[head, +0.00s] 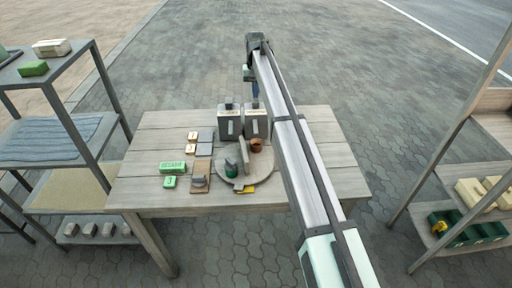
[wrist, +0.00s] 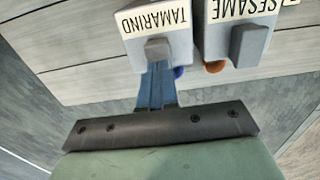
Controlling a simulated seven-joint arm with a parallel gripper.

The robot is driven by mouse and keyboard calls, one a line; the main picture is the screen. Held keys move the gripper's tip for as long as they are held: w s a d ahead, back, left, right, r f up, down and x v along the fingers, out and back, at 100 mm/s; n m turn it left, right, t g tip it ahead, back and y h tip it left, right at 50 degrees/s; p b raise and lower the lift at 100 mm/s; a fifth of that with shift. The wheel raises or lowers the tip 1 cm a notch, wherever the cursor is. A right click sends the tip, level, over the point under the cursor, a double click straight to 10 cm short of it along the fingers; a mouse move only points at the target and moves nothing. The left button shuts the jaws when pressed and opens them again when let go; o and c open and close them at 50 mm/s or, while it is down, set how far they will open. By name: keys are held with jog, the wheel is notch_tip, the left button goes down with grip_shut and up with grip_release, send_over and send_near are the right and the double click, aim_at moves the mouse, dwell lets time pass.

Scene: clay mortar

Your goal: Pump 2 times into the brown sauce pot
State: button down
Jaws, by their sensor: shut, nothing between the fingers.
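Two grey dispensers stand side by side on the table. The wrist view shows their labels upside down: TAMARIND (wrist: 160,20) and SESAME (wrist: 250,12). The TAMARIND dispenser (head: 256,128) is the right one in the head view. The brown sauce pot (head: 256,145) sits on a round board (head: 230,181) in front of it. A dark green pot (head: 231,167) and an upright pale piece (head: 243,155) are also on the board. My gripper (head: 255,94) is above the TAMARIND dispenser. Its blue fingers (wrist: 157,75) are shut and empty by that dispenser's grey protruding part; contact is unclear.
Green blocks (head: 172,167), small labelled tiles (head: 192,136) and a board with a grey lump (head: 200,182) lie left of the round board. A yellow piece (head: 245,189) lies in front. Shelves flank the table (head: 150,145). My arm crosses the table's right side.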

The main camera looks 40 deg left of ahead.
jog(key=shift+f, duration=1.15)
dwell(0.6)
dwell(0.3)
jog(key=shift+r, duration=1.55)
jog(key=shift+r, duration=2.5)
